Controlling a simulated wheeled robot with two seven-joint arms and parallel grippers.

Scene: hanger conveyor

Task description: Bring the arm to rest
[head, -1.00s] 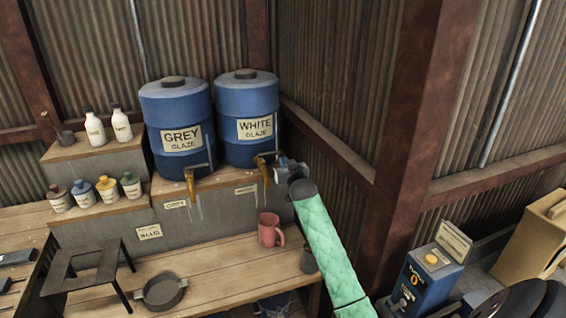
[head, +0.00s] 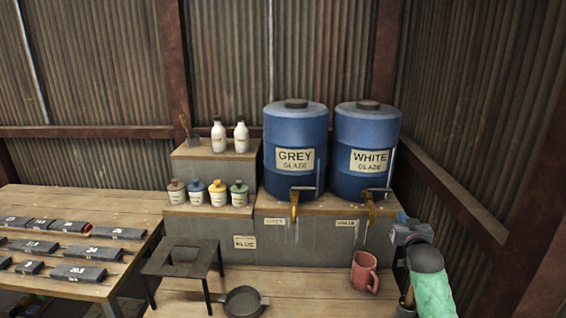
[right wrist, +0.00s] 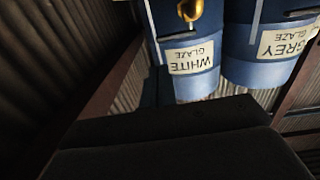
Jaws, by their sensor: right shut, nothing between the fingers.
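My right gripper (head: 401,222) is at the lower right of the head view, at the end of my arm in its green quilted sleeve. It is shut and empty, seen at an angle. It is to the right of the white glaze barrel's tap and above and to the right of the pink mug (head: 364,272), apart from the mug. In the right wrist view a dark shape fills the lower part, and the white glaze barrel (right wrist: 192,62) and grey glaze barrel (right wrist: 275,45) appear upside down. My left gripper is not in view.
The white glaze barrel (head: 367,135) and grey glaze barrel (head: 296,135) stand on a grey step. Small bottles (head: 218,193), a black stand (head: 183,262) and a dark pan (head: 243,301) are to the left. A corrugated wall (head: 470,110) is close on the right.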

